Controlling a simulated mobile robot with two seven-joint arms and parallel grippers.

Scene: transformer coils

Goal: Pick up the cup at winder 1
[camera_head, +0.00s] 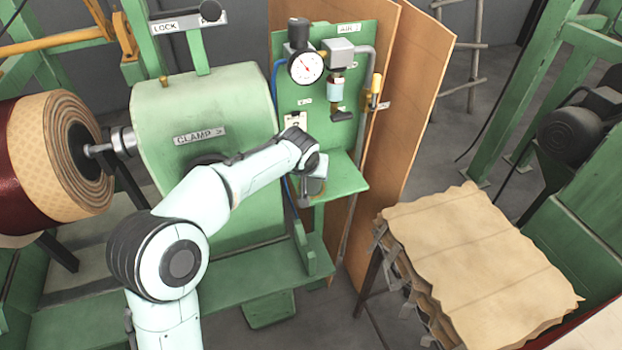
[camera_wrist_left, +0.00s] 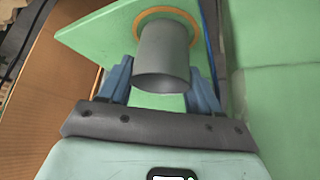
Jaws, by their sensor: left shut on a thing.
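The cup (camera_wrist_left: 163,58) is a plain grey cylinder in the left wrist view. Its dark open mouth faces toward the camera and its far end is at an orange-brown ring (camera_wrist_left: 186,13) on the green shelf. I cannot tell whether it touches the shelf. My left gripper (camera_wrist_left: 160,76) has a blue finger on each side of the cup and is shut on it. In the head view, my left arm reaches across to the small green shelf (camera_head: 345,178) below the gauge board, and the hand largely hides the cup. My right gripper is not in view.
A green board with a pressure gauge (camera_head: 305,67) and pipework rises behind the shelf. The green clamp housing (camera_head: 215,110) and a wound coil (camera_head: 55,150) stand left. A brown panel (camera_head: 415,100) stands behind. A stack of brown sheets (camera_head: 480,260) lies at right.

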